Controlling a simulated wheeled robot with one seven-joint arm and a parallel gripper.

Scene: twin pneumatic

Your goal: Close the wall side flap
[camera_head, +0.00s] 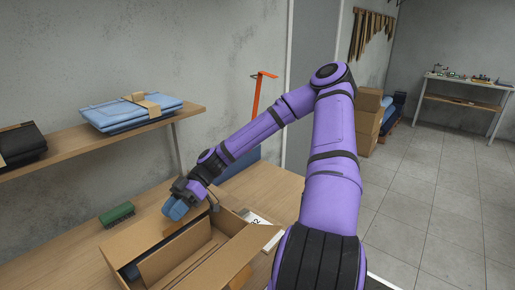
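An open cardboard box (163,268) sits on the wooden table at the lower middle. Its right flap (248,248) is spread outward. Other panels slope around the opening, and a dark gap shows inside at the left. The wall side flap cannot be clearly told apart from the box's back panels; a small tan piece (174,228) shows at the far edge. My gripper (174,211) is just above this far edge, reaching in from the right, with blue at its tip. It is too small to tell whether its fingers are apart or touching the cardboard.
A green brush-like block (117,214) lies on the table left of the box. A white printed card (262,222) lies right of it. A wall shelf (75,146) carries folded blue cloth (128,115). Open floor (440,190) lies at right.

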